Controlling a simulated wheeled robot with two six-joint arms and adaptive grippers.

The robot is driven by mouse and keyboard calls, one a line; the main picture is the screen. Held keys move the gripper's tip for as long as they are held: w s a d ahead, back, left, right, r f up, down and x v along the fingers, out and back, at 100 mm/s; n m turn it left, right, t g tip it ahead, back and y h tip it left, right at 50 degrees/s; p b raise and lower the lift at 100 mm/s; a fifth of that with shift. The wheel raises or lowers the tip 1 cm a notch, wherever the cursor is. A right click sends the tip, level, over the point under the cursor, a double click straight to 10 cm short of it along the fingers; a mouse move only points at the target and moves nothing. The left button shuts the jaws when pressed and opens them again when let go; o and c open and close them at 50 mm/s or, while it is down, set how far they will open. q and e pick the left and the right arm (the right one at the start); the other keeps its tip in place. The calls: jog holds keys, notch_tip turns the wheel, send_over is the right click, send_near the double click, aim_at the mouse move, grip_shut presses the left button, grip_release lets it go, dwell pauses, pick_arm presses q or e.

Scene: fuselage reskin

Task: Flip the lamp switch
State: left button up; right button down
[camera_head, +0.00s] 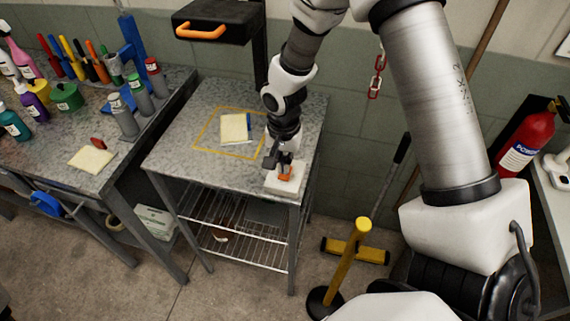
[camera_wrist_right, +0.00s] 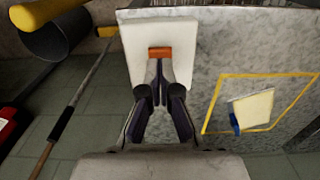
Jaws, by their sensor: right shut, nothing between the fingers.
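The switch is an orange rocker (camera_head: 285,174) on a white box (camera_head: 290,185) at the front right corner of the grey metal table (camera_head: 185,145). My right gripper (camera_head: 279,163) reaches down to it from above and behind. In the right wrist view, its fingers (camera_wrist_right: 159,72) are shut and empty, with the tips right at the orange rocker (camera_wrist_right: 160,52) on the white box (camera_wrist_right: 140,38). I cannot tell whether the tips touch the rocker or which way it is tipped. My left gripper is not in view.
A yellow outline (camera_head: 207,140) on the table surrounds a cream pad (camera_head: 233,128). A black box with an orange handle (camera_head: 200,33) hangs above. A bench (camera_head: 100,177) with bottles stands left. A yellow-handled tool (camera_head: 347,260) stands on the floor; a fire extinguisher (camera_head: 525,140) is right.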

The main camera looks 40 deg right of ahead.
jog(key=shift+f+b, duration=0.95)
jog(key=shift+f, duration=0.3)
dwell(0.6)
jog(key=shift+a, duration=0.1)
notch_tip(320, 180, up, 7)
jog(key=p, duration=0.5)
jog(key=shift+r+p, duration=0.1)
jog(key=shift+p, duration=0.3)
